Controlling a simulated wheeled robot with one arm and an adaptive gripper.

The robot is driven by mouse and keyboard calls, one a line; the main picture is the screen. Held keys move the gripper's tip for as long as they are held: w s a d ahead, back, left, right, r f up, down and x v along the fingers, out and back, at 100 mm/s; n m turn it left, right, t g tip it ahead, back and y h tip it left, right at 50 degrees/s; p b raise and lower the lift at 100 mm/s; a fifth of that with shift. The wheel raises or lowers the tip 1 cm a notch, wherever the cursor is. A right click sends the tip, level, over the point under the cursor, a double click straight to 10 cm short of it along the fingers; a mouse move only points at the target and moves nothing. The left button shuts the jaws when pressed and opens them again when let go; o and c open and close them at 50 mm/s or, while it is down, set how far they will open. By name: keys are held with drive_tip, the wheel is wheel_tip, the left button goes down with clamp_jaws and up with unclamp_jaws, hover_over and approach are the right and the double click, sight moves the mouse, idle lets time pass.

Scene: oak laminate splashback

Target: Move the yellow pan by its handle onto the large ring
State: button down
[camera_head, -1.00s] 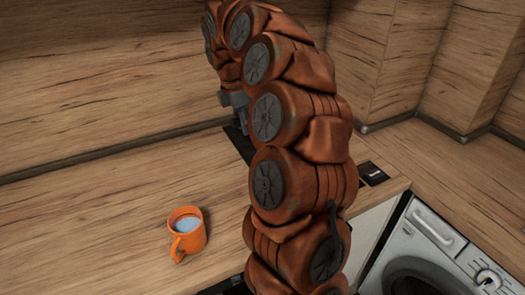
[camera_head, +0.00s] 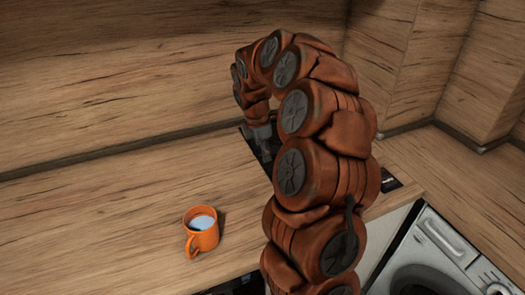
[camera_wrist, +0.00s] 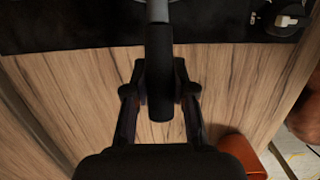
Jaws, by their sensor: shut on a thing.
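In the wrist view, my gripper (camera_wrist: 158,95) is shut on the black handle (camera_wrist: 160,60) of the pan, one finger on each side. A grey shaft (camera_wrist: 158,10) continues from the handle to the top edge. The pan's yellow body does not show in either view. In the head view, my gripper (camera_head: 264,148) is small and dark, over the black hob at the back of the counter. My arm hides most of the hob, and the large ring cannot be made out.
An orange mug (camera_head: 203,235) with pale liquid stands on the wooden counter, left of my arm. A washing machine (camera_head: 440,250) is at the lower right. The wooden wall (camera_head: 130,80) closes off the back. The counter left of the mug is clear.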

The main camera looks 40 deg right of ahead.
drive_tip(key=c, duration=1)
unclamp_jaws()
drive_tip(key=shift+o, duration=0.2)
drive_tip(key=shift+r, duration=0.1)
